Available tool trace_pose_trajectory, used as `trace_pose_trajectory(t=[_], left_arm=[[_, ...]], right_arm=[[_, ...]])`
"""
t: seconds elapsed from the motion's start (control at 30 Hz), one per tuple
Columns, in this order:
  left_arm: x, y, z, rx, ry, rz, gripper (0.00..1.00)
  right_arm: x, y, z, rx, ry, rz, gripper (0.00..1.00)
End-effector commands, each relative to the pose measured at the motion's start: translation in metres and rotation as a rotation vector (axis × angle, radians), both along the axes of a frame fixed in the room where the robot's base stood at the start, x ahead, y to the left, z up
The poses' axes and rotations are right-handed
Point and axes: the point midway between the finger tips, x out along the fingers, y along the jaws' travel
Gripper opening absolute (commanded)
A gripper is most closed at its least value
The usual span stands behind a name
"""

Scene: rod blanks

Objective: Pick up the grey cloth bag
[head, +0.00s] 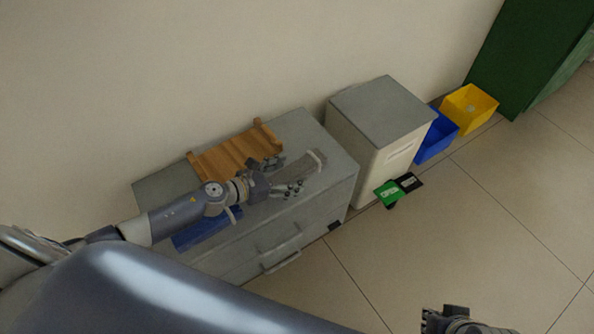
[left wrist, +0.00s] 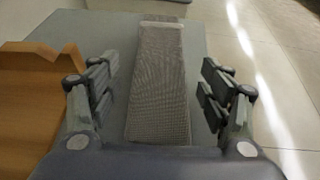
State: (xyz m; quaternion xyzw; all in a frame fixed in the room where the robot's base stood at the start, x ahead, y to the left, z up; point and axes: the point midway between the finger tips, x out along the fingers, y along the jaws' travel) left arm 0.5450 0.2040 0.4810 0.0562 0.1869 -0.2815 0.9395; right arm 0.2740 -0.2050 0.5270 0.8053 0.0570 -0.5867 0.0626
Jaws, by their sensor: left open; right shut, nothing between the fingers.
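The grey cloth bag (head: 301,168) lies flat on the right part of the grey cabinet top. It is long and narrow, with a pale band across its far end. My left gripper (head: 286,176) is open at the near end of the bag. In the left wrist view, the woven bag (left wrist: 158,85) runs between the spread fingers of the left gripper (left wrist: 162,100), with a gap on each side. Its nearest end is hidden behind the gripper body. My right gripper (head: 452,322) is partly in view at the bottom edge, away from the cabinet.
A wooden rack (head: 232,152) stands at the back of the cabinet top (head: 318,134), left of the bag. A blue item (head: 196,234) lies near the front. A pale cabinet (head: 382,112), a blue bin (head: 437,138) and a yellow bin (head: 469,108) stand further right.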

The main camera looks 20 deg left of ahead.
Motion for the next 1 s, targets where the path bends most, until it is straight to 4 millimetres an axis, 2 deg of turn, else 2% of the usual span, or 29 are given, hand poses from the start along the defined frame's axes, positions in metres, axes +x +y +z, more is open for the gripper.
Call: trace_pose_trajectory(t=[0.13, 0.4, 0.43, 0.47, 0.63, 0.67, 1.0], left_arm=[[0.0126, -0.0077, -0.0064, 0.000, -0.001, 0.001, 0.72], [0.0144, -0.0092, -0.0075, 0.000, 0.000, 0.001, 0.72], [0.0145, -0.0092, -0.0075, 0.000, 0.000, 0.001, 0.69], [0.0143, -0.0092, -0.0075, 0.000, 0.000, 0.001, 0.63], [0.0143, -0.0090, -0.0075, 0.000, 0.000, 0.001, 0.24], [0.0143, -0.0090, -0.0075, 0.000, 0.000, 0.001, 0.22], [0.0146, -0.0089, -0.0062, 0.000, 0.000, 0.001, 0.22]], right_arm=[[-0.0001, 0.0000, -0.0023, 0.000, 0.000, 0.000, 0.00], [-0.0001, 0.0000, -0.0022, 0.000, 0.000, 0.000, 0.00], [-0.0001, 0.0000, -0.0022, 0.000, 0.000, 0.000, 0.00], [-0.0001, 0.0000, -0.0023, 0.000, 0.000, 0.000, 0.00], [-0.0001, 0.0000, -0.0022, 0.000, 0.000, 0.000, 0.00], [-0.0001, 0.0000, -0.0023, 0.000, 0.000, 0.000, 0.00], [0.0001, 0.0000, -0.0015, 0.000, 0.000, 0.000, 0.00]])
